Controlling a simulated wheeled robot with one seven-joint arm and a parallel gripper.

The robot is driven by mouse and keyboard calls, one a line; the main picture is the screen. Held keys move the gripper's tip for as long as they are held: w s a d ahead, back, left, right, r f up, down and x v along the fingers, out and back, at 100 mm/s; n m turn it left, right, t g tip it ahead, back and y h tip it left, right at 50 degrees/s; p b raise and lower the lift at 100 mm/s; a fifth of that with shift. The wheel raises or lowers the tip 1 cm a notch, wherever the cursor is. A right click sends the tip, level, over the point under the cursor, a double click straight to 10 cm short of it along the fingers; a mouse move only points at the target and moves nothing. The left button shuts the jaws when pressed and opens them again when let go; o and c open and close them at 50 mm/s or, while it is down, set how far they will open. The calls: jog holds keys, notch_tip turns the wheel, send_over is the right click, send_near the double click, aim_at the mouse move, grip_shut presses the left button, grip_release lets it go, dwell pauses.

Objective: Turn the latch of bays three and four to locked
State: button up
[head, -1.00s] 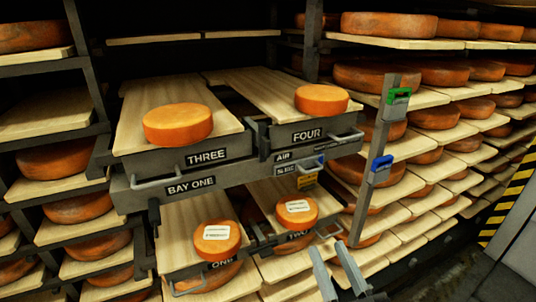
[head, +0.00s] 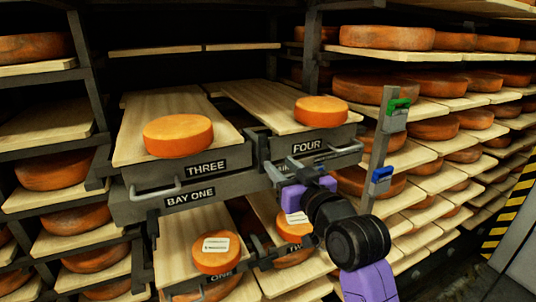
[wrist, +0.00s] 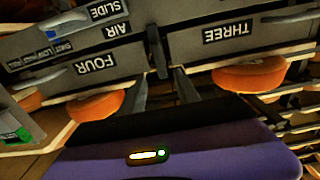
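Drawer THREE (head: 150,178) and drawer FOUR (head: 340,137) sit side by side above the BAY ONE rail (head: 230,188). A dark upright lever (head: 263,148), which looks like the latch, stands between their fronts. The upside-down wrist view shows this lever (wrist: 157,50) between the FOUR and THREE labels, roughly upright. My gripper (head: 280,168) is in front of the rail, just right of and below the lever. In the wrist view, its fingers (wrist: 163,76) are apart, on either side of the lever's near end. Contact cannot be told.
Handles (head: 155,190) stick out from the drawer fronts. Drawers ONE and TWO with labelled cheeses (head: 216,252) lie below. A metal post (head: 384,150) with a green box (head: 396,112) and blue box (head: 381,180) stands to the right. Racks of cheese surround the bay.

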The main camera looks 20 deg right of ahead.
aim_at(268, 154)
jog(key=shift+w+a+f+p, duration=0.1)
jog(key=shift+w+a+p, duration=0.1)
jog(key=shift+w, duration=1.05)
jog(key=shift+w+a+r+p, duration=0.1)
jog(key=shift+w+p, duration=0.1)
jog(key=shift+w, duration=1.1)
jog(key=shift+w+a+f+p, duration=0.1)
jog(key=shift+w+a+p, duration=0.1)
jog(key=shift+w, duration=1.05)
grip_shut()
